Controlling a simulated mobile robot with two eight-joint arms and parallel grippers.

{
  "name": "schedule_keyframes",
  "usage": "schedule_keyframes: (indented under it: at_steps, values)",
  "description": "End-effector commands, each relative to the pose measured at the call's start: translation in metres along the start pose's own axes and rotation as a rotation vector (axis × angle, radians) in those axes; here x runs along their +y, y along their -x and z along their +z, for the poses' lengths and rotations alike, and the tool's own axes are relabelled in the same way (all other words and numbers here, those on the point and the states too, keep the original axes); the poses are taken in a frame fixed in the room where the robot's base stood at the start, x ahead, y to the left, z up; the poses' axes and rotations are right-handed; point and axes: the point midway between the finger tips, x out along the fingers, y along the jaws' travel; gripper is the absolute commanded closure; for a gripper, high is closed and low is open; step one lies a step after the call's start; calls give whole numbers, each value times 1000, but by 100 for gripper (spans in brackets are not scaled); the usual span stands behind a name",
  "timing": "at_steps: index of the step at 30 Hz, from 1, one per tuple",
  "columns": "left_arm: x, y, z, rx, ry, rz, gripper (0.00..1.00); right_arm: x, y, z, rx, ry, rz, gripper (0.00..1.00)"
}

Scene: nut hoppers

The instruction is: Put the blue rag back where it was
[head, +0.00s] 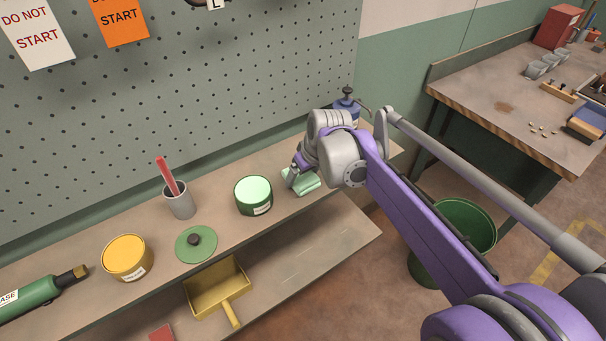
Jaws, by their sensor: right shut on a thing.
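My right gripper (291,182) reaches in from the right, over the right part of the upper shelf. It is shut on a pale mint-green folded rag (306,184), at or just above the shelf surface. I cannot tell whether the rag touches the shelf. It looks pale green rather than blue, and my gripper and wrist hide part of it. No clearly blue rag shows. My left gripper is not in view.
A blue can (346,108) is behind my wrist. A yellow dustpan (217,288) lies lower down.

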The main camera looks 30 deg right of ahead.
Motion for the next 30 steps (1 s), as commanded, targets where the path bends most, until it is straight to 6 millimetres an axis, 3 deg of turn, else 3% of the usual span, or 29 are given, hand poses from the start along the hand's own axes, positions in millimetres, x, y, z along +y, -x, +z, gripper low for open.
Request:
schedule_keyframes:
  at_steps: [8,9,11,22,30]
  values:
    - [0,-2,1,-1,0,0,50,0,-3,1,0,0,0,68]
    - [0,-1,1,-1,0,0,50,0,-3,1,0,0,0,11]
    - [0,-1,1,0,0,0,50,0,-2,1,0,0,0,0]
    - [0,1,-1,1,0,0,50,0,8,-1,0,-1,0,0]
    - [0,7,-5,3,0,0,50,0,62,0,0,-1,1,0]
